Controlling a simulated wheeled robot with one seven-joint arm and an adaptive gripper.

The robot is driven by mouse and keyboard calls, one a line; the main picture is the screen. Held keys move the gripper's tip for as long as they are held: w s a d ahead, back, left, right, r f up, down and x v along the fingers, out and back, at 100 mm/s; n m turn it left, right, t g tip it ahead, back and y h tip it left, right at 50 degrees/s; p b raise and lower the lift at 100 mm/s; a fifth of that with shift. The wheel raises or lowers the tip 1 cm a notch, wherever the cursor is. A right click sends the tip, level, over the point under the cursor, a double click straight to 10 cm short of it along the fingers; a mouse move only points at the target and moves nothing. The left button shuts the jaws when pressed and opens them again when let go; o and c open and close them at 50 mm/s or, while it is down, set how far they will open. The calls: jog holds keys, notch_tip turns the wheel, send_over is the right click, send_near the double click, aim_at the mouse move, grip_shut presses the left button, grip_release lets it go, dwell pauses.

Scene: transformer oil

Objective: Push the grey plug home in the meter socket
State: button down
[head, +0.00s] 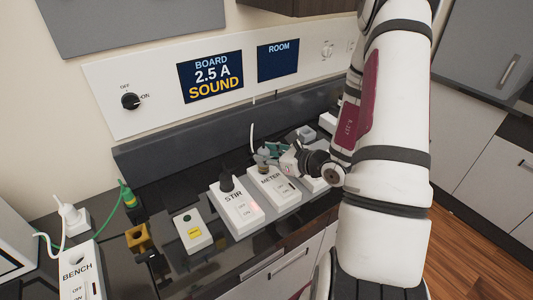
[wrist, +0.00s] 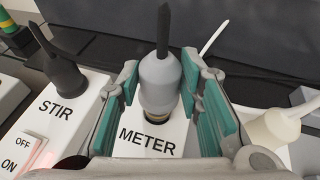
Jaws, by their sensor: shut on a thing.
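The grey plug (wrist: 160,84) stands upright over the socket of the white METER block (wrist: 150,142), its black lead rising from the top. A brass-coloured band shows between the plug's grey body and the dark socket opening, so part of the plug stands above the block. My gripper (wrist: 162,90) is shut on the plug, with teal pads on either side of it. In the head view, my gripper (head: 268,152) is just above the far end of the METER block (head: 273,185), and the plug is mostly hidden there.
The STIR block (head: 236,206) with a black plug (head: 226,183) stands close at left. A white plug (wrist: 270,128) is close at right in the wrist view.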

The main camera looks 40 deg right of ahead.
jog(key=shift+f+b, duration=1.15)
jog(key=shift+f, duration=0.5)
jog(key=c, duration=1.1)
grip_release()
jog(key=shift+o, duration=0.2)
jog(key=v, duration=0.7)
jog(key=shift+s, duration=0.25)
